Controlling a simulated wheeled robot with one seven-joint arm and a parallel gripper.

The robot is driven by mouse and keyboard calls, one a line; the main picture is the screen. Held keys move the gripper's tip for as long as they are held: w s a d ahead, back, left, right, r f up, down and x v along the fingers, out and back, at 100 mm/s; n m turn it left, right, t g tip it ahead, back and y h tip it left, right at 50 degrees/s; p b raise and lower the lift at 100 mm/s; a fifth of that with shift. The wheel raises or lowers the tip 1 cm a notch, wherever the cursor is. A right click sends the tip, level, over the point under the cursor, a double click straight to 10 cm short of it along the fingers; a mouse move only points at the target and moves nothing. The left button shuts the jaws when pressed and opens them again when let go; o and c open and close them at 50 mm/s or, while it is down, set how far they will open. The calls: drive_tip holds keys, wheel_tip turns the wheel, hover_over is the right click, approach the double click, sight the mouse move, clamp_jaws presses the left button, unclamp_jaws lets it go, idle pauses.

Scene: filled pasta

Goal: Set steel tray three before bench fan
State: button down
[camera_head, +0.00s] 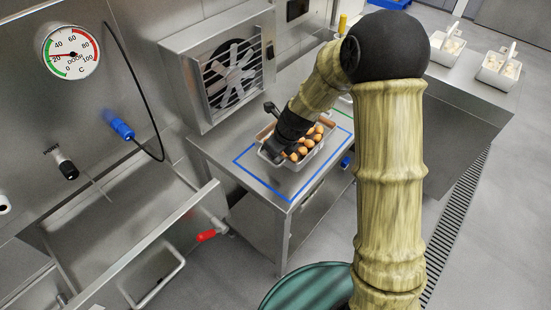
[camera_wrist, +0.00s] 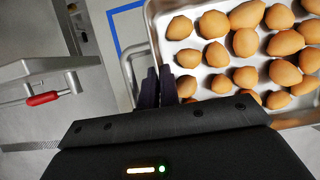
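A steel tray (camera_head: 314,155) of rounded orange-brown pieces sits at the bench, within or over the blue outline (camera_head: 243,164), in front of the bench fan (camera_head: 232,74). I cannot read a number on it, nor tell whether its base touches the bench. My gripper (camera_head: 271,149) is at the tray's left end. In the wrist view my gripper (camera_wrist: 159,88) has its two dark fingers close together on the tray's wall, beside its wire handle; the tray's floor (camera_wrist: 188,50) and pieces show to the right. The tray's far end is cut off there.
Two white trays (camera_head: 446,48) (camera_head: 498,70) with handles and pale contents stand on the counter at the back right. A red-handled steel fixture (camera_head: 206,236) is left of the bench. A dark green round container (camera_head: 305,288) stands at the front. Open floor lies right.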

wheel_tip(320, 180, down, 3)
drive_tip(key=shift+r, duration=0.1)
drive_tip(key=shift+w+f, duration=0.15)
drive_tip(key=shift+f, duration=0.3)
drive_tip(key=shift+s+a, duration=0.15)
drive_tip(key=shift+s, duration=0.05)
drive_tip(key=c, duration=1.6)
unclamp_jaws()
drive_tip(key=shift+w+d+f, duration=0.1)
drive_tip(key=shift+d+f, duration=0.05)
drive_tip(key=shift+d, duration=0.1)
drive_tip(key=shift+c, duration=0.2)
drive_tip(key=shift+r, duration=0.2)
drive_tip(key=v, duration=1.2)
drive_tip(key=shift+p, duration=0.3)
